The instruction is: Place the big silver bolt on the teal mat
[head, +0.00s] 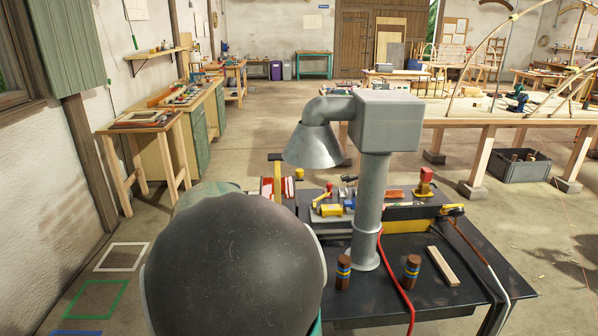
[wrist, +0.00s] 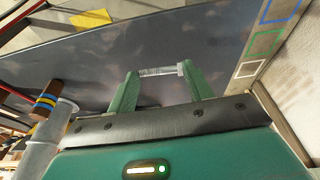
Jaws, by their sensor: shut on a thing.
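In the wrist view my gripper (wrist: 160,72) has its two green fingers closed on the ends of a silver bolt (wrist: 158,71). The bolt lies crosswise between the fingertips, above the dark workbench top (wrist: 200,45). I cannot tell whether the bolt touches the bench. In the head view my own dark, rounded arm link hides the gripper and the bolt. I cannot make out the teal mat in either view.
A grey metal column with a hood (head: 371,200) stands on the bench. Two brown banded cylinders (head: 343,272) (head: 411,271), a wooden block (head: 443,266) and a red hose (head: 396,275) are near it. Tools crowd the bench's back. Tape squares (head: 95,299) mark the floor left.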

